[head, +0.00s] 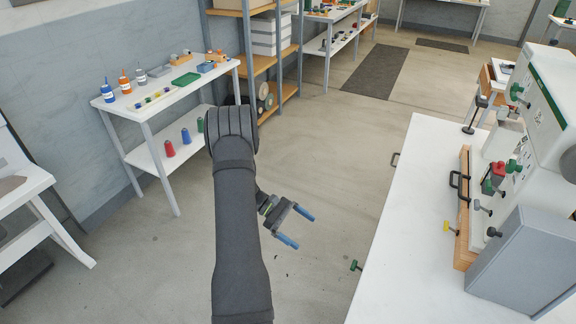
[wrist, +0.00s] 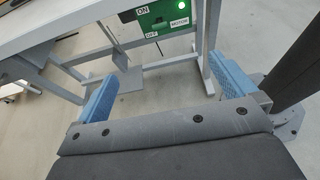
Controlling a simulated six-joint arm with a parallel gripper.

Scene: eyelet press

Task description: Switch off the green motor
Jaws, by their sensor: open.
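The green motor switch box (wrist: 165,20) hangs under the white table's edge at the top of the wrist view. It bears ON, OFF and MOTOR labels, and its green lamp (wrist: 182,5) is lit. The lever's position is too small to tell. In the head view a small green-handled part (head: 356,265) sticks out from the table's left edge; I cannot tell if it belongs to this box. My gripper (head: 297,227) is open and empty, left of the table. In the wrist view its blue fingers (wrist: 165,85) are apart, with the box beyond them.
The white table (head: 400,230) bears a grey box (head: 525,262), a wooden board (head: 465,205) and a white machine (head: 545,110) with coloured knobs. A side table (head: 165,100) with bottles stands left. The floor between is clear.

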